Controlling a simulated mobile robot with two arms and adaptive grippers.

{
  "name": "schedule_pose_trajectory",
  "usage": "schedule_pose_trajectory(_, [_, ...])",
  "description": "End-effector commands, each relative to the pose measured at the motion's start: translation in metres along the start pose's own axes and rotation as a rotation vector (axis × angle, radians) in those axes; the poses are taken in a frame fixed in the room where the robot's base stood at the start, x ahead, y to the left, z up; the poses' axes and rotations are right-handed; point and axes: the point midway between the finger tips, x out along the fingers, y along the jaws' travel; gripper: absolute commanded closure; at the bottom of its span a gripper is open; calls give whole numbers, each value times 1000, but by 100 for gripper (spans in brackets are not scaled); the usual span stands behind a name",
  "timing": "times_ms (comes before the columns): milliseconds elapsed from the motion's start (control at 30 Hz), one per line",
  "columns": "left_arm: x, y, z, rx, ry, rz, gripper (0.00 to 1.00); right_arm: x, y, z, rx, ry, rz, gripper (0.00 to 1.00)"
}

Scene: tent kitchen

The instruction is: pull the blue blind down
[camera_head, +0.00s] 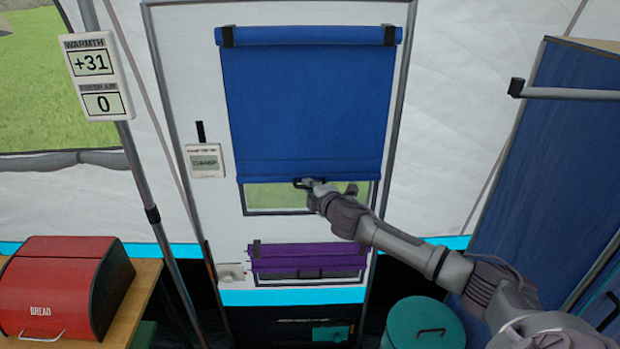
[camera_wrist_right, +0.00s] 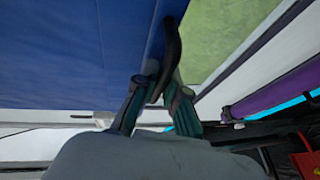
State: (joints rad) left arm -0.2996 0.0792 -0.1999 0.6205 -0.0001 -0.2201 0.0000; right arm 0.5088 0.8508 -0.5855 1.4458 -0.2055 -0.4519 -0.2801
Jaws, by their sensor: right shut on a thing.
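The blue blind (camera_head: 305,105) hangs from a roller at the top of the white door panel. It covers most of the window, and a strip of green shows below its bottom edge. My right gripper (camera_head: 310,184) is at the middle of that edge, shut on the dark pull handle. In the right wrist view the gripper's fingers (camera_wrist_right: 158,92) close around the black handle (camera_wrist_right: 172,45), beside the blue cloth (camera_wrist_right: 70,50). My left gripper is not in view.
A purple blind (camera_head: 305,257) is bunched up below the window. A red bread box (camera_head: 50,285) stands on a wooden table at left. A grey pole (camera_head: 150,190) rises beside it. A teal bin (camera_head: 425,325) and a blue partition (camera_head: 560,150) are at right.

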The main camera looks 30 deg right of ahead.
Motion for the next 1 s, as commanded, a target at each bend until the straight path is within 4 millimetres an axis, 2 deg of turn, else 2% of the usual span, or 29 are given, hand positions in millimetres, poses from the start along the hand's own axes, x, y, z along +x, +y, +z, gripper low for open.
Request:
schedule_pose_trajectory(33, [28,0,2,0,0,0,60,6,-35,2,2,0,-5,100])
schedule_pose_trajectory(100, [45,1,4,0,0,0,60,11,-60,4,2,1,-5,100])
schedule_pose_trajectory(300, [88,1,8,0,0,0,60,24,-118,9,1,0,-4,100])
schedule_pose_trajectory(400, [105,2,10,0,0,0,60,28,-141,10,1,0,-3,100])
schedule_pose_trajectory(633, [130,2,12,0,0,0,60,35,-175,13,1,0,-2,100])
schedule_pose_trajectory(1000, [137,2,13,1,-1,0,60,38,-186,14,0,1,-2,100])
